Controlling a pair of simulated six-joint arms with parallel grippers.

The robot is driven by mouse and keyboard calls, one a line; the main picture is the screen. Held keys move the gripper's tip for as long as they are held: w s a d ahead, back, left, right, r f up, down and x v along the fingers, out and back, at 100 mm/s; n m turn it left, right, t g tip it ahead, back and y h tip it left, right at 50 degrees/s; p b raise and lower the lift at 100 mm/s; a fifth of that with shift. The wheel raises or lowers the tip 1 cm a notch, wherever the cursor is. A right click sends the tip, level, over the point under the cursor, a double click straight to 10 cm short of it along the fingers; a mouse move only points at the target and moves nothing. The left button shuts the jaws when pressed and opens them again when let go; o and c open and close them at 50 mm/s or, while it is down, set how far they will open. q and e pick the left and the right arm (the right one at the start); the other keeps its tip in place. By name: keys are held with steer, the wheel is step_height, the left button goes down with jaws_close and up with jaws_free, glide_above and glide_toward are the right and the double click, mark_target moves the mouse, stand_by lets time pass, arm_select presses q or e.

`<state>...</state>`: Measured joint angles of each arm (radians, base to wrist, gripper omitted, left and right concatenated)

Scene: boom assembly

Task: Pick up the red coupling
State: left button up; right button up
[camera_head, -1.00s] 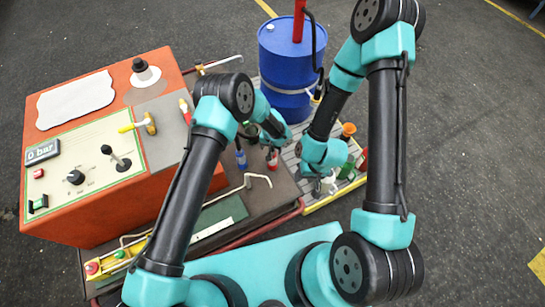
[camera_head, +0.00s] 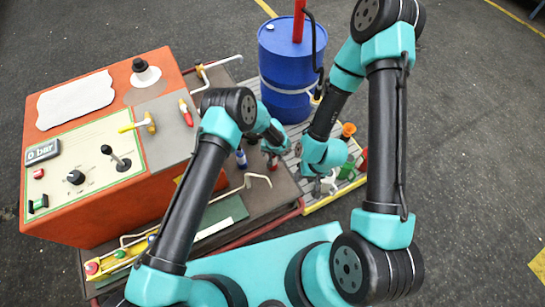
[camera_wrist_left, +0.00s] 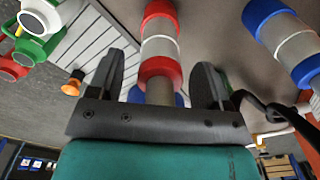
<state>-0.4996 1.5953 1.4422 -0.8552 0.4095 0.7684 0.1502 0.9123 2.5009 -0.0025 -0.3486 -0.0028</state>
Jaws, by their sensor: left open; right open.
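The red coupling (camera_wrist_left: 161,68), with red ends and a pale middle band, stands between the spread fingers of my left gripper (camera_wrist_left: 162,85) in the left wrist view. The fingers are open, with a gap visible on each side. In the head view the coupling (camera_head: 272,162) shows only in part, beneath my left gripper (camera_head: 274,150). My right gripper (camera_head: 322,185) is open and empty, low over the slatted platform to the right.
A blue coupling (camera_head: 241,158) stands just left of the red one. A blue drum (camera_head: 287,75) stands behind. The orange control cabinet (camera_head: 110,150) fills the left. Green (camera_head: 347,168) and orange (camera_head: 348,130) items sit near my right gripper.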

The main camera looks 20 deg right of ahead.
arm_select(q)
steer(key=c, duration=1.2)
steer(key=shift+r, duration=0.15)
steer(key=shift+r, duration=1.45)
steer(key=shift+s+a+r, duration=0.1)
steer(key=shift+s+r, duration=0.1)
steer(key=shift+r, duration=0.05)
steer(key=s+a, duration=0.1)
steer(key=s, duration=0.4)
steer(key=s+a+r, duration=0.1)
steer(key=s, duration=0.4)
steer(key=s+a, duration=0.2)
steer(key=s, duration=0.3)
steer(key=shift+a+r, duration=0.1)
steer(key=shift+r, duration=0.1)
